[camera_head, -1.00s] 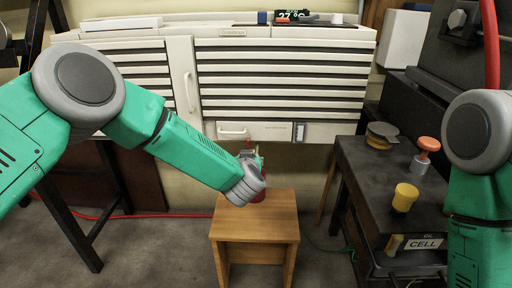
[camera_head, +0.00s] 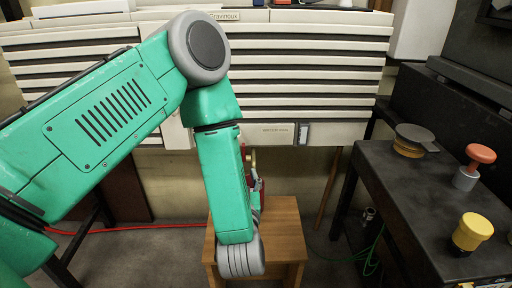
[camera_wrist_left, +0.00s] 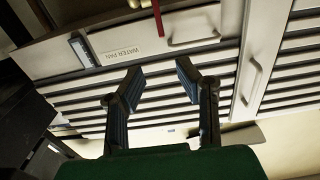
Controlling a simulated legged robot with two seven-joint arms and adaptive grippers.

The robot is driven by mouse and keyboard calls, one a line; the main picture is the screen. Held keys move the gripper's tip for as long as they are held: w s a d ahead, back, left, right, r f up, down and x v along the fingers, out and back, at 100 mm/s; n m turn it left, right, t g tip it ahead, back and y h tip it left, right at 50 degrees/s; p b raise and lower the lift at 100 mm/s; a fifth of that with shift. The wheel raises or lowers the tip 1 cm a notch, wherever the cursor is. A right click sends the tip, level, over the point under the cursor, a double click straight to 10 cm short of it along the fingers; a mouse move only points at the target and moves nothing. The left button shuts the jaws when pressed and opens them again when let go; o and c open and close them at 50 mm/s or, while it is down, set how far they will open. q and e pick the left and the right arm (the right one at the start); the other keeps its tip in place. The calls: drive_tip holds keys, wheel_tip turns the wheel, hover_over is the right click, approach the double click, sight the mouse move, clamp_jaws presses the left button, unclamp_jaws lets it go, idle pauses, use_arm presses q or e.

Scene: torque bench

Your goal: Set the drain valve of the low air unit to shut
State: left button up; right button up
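The low air unit (camera_head: 300,85) is a beige louvred cabinet on the wall. Under its lower edge a small brass and red fitting (camera_head: 253,161), possibly the drain valve, shows just right of my left forearm. Most of it is hidden, so its setting cannot be told. My right gripper is out of view.
A wooden stool (camera_head: 286,235) stands below the unit, partly behind my left wrist. A dark bench (camera_head: 390,190) at right holds a yellow knob (camera_head: 472,232), a red-orange knob (camera_head: 480,153) and a round-lidded item (camera_head: 412,140). A red hose (camera_head: 150,227) runs along the floor.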

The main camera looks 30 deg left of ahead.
use_arm(q)
drive_tip(key=shift+a+b+x, duration=0.2)
drive_tip(key=shift+b+x, duration=1.1)
drive_tip(key=shift+x, duration=5.25)
drive_tip(key=shift+s+f, duration=0.1)
drive_tip(key=shift+s, duration=0.05)
drive_tip(key=c, duration=0.7)
drive_tip(key=shift+d, duration=0.25)
clamp_jaws()
